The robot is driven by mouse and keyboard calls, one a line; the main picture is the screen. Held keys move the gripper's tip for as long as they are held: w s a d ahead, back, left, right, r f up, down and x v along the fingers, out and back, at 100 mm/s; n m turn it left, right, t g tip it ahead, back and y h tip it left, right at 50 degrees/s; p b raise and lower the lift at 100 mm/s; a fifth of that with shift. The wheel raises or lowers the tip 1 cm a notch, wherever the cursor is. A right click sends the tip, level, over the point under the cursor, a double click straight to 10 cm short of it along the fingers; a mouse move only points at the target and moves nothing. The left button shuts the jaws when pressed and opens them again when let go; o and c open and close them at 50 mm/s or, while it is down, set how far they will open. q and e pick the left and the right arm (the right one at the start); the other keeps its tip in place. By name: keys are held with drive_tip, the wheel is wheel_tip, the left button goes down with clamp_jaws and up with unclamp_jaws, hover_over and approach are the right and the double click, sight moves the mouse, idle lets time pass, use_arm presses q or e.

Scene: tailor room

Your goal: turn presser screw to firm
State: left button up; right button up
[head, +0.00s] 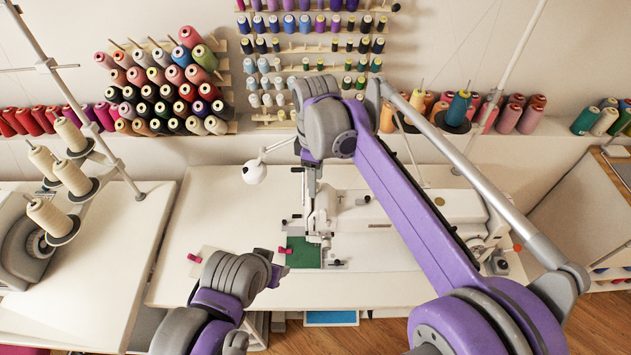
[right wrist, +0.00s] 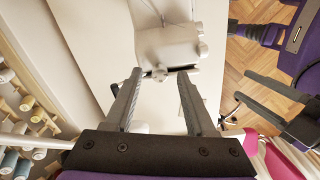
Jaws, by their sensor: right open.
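The white sewing machine (head: 375,215) stands on the pale table, its head end below my right gripper. In the right wrist view the machine's end (right wrist: 168,45) lies just beyond the fingertips. A small pale knob (right wrist: 160,73), which looks like the presser screw, shows between the fingertips; I cannot tell whether either finger touches it. My right gripper (right wrist: 158,78) is open, with nothing clasped. In the head view it points down at the machine's head (head: 309,188). My left arm's wrist (head: 235,275) is low at the left; its fingers are not clear.
A green cloth (head: 303,252) lies by the needle area. The white table (head: 215,225) is mostly clear at the left. Cream thread cones (head: 70,178) stand on a stand further left. Racks of coloured spools (head: 165,85) line the back wall.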

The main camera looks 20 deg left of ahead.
drive_tip(key=shift+f, duration=0.65)
clamp_jaws()
